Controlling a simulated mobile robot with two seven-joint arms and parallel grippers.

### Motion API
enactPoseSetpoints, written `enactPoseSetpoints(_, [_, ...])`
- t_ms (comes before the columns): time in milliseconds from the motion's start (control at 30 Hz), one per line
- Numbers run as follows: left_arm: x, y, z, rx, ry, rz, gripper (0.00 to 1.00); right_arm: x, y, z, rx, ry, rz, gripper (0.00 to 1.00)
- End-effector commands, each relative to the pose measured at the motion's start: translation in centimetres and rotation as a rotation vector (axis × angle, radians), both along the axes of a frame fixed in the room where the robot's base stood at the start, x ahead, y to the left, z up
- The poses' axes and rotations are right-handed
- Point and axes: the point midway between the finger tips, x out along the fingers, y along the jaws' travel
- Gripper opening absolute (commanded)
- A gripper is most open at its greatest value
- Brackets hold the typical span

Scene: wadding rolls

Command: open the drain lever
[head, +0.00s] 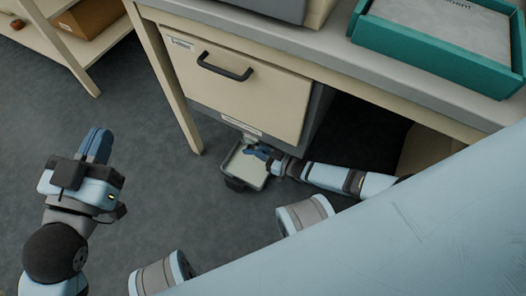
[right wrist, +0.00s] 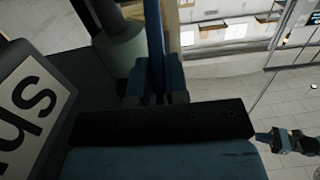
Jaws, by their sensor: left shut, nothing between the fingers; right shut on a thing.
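My right gripper (head: 262,152) reaches under the front of the cream cabinet (head: 240,85), at the drain outlet (head: 248,138). Its blue fingers (right wrist: 156,60) are shut on the drain lever, which the fingers mostly hide. In the right wrist view a grey-green pipe-like part (right wrist: 122,48) stands just beside the fingers. A shallow tray (head: 241,173) with a pale inside sits on the floor below the outlet. My left gripper (head: 98,146) is shut and empty, out over open floor at the left.
The cabinet has a black handle (head: 224,68) and hangs under a grey worktop (head: 330,45). A table leg (head: 168,90) stands left of it. A teal tray (head: 430,50) lies on the worktop. A low shelf with a brown box (head: 88,17) is at upper left. Floor around my left gripper is clear.

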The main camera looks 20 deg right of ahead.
Motion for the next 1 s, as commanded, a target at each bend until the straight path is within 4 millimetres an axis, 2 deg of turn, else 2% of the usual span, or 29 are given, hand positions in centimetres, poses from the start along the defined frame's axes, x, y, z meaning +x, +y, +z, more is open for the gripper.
enactPoseSetpoints(33, [-0.3,-0.2,0.5,-0.02,0.034,-0.002,0.0,0.1,0.1,0.8,-0.015,0.018,0.0,0.0])
enactPoseSetpoints(233, [-1.3,-0.6,-1.3,-0.067,0.13,-0.002,0.0,0.3,0.2,0.5,-0.04,0.05,-0.001,0.0])
enactPoseSetpoints(433, [-1.3,-0.6,-1.5,-0.062,0.131,-0.002,0.0,0.3,0.2,0.5,-0.039,0.048,-0.001,0.0])
enactPoseSetpoints(467, [-1.3,-0.5,-1.4,-0.061,0.128,-0.002,0.0,0.3,0.2,0.5,-0.039,0.048,-0.001,0.19])
enactPoseSetpoints(500, [-1.2,-0.5,-1.3,-0.06,0.125,-0.002,0.0,0.3,0.2,0.5,-0.039,0.048,-0.001,0.29])
enactPoseSetpoints(567, [-1.1,-0.5,-1.2,-0.059,0.118,-0.002,0.0,0.3,0.2,0.5,-0.039,0.048,-0.001,0.4])
enactPoseSetpoints(867, [-0.9,-0.5,-0.7,-0.058,0.105,-0.003,0.0,0.1,0.1,0.5,-0.04,0.049,-0.001,0.4])
enactPoseSetpoints(1000, [-1.0,-0.5,-0.3,-0.066,0.122,-0.006,0.0,-0.9,-0.7,0.8,-0.04,0.05,-0.001,0.4])
